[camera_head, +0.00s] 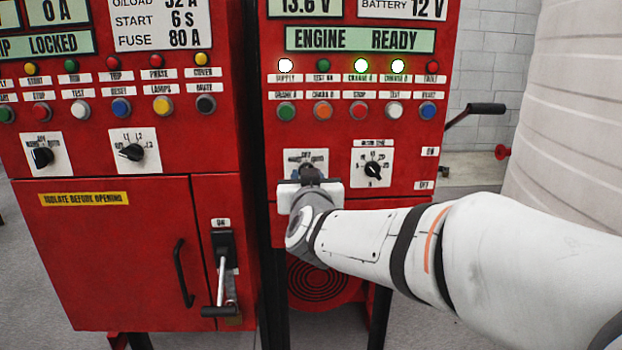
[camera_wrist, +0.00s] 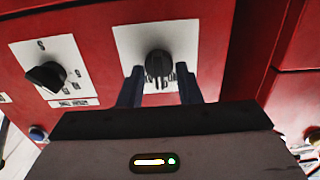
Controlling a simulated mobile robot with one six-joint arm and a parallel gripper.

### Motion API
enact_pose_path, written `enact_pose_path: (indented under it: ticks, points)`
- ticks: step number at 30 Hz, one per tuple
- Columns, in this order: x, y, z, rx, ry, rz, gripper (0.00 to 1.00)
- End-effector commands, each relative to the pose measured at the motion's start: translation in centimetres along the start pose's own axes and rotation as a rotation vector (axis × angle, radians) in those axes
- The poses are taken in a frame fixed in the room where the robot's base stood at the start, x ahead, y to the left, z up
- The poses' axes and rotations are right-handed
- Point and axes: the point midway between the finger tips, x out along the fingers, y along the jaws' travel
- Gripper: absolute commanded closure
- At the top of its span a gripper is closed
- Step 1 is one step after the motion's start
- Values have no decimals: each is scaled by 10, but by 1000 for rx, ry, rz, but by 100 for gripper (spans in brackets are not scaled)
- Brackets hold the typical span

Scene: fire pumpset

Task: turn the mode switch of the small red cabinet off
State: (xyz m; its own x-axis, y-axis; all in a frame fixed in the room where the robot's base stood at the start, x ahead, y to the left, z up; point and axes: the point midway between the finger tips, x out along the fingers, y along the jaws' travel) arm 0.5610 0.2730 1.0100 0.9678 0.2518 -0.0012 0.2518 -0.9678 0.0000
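The small red cabinet (camera_head: 400,75) is on the right in the head view, with an "ENGINE READY" display. Its mode switch is a black rotary knob on a white plate (camera_head: 292,157), mostly hidden behind my gripper (camera_head: 309,174) there. In the wrist view the black knob (camera_wrist: 158,64) is in clear sight, its bar roughly upright in the picture. My gripper (camera_wrist: 160,80) is open, with one dark finger on each side of the knob. Gaps show between fingers and knob. How deep the fingertips reach is hard to tell.
A second selector knob (camera_head: 373,169) sits right of the mode switch and shows at left in the wrist view (camera_wrist: 46,76). Lamps and push buttons line the panel above. A larger red cabinet (camera_head: 110,255) stands at left. A black handle (camera_head: 486,108) sticks out at right.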

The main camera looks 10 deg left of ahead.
Motion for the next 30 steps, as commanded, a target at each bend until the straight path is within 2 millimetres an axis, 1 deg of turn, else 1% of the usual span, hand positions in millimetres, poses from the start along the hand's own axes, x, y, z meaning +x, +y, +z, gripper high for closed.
enact_pose_path:
  ticks: [5, 8, 11, 15, 18, 21, 24, 30]
  points:
    - [0, 1, 0, 0, 1, 2, 69]
    - [-6, 1, -2, 0, 1, 1, 69]
    - [-20, 0, -3, 0, 1, -1, 69]
    - [-46, 0, -3, 0, 1, -2, 69]
    - [-61, 0, -3, 1, 2, 0, 69]
    - [-72, 0, -2, 0, 1, -1, 69]
    - [-77, 1, -1, 0, 1, 1, 69]
    - [-78, 1, 0, 0, 0, 2, 69]
